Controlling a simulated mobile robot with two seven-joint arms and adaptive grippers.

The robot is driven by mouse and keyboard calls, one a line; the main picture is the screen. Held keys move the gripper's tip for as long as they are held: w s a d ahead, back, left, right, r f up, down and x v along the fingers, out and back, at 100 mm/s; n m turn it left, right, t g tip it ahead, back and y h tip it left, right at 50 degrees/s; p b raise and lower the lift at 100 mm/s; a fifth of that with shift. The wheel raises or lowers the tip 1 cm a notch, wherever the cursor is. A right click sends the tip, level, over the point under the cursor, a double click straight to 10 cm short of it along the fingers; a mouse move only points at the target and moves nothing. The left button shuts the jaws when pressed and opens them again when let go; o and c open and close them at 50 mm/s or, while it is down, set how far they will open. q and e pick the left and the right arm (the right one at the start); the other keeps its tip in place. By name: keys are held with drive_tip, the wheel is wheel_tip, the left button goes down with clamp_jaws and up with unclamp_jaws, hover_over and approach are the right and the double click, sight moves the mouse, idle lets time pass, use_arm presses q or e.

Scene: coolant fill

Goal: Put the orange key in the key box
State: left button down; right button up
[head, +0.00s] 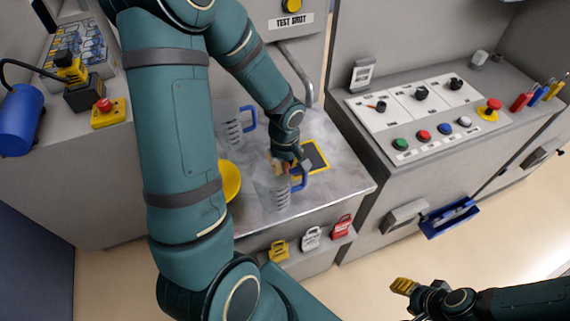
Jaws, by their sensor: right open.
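I cannot make out an orange key or a clearly marked key box in the head view. My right gripper (404,287) is at the lower right, open, with yellow fingertips over the floor, apart from the console. My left gripper (284,167) is over the grey worktop, at the rim and blue handle of the nearer clear jug (270,191). The view does not show whether its fingers are closed on the handle.
A second clear jug (227,125) and a yellow bowl (231,181) stand on the worktop (340,180). Yellow, white and red lockout tags (311,238) are below its front edge. A blue tray (449,217) is on the console's front. Floor between is clear.

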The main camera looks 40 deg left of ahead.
use_arm(q)
drive_tip(key=shift+f, duration=0.2)
drive_tip(key=c, duration=1.1)
unclamp_jaws()
drive_tip(key=shift+r, duration=0.1)
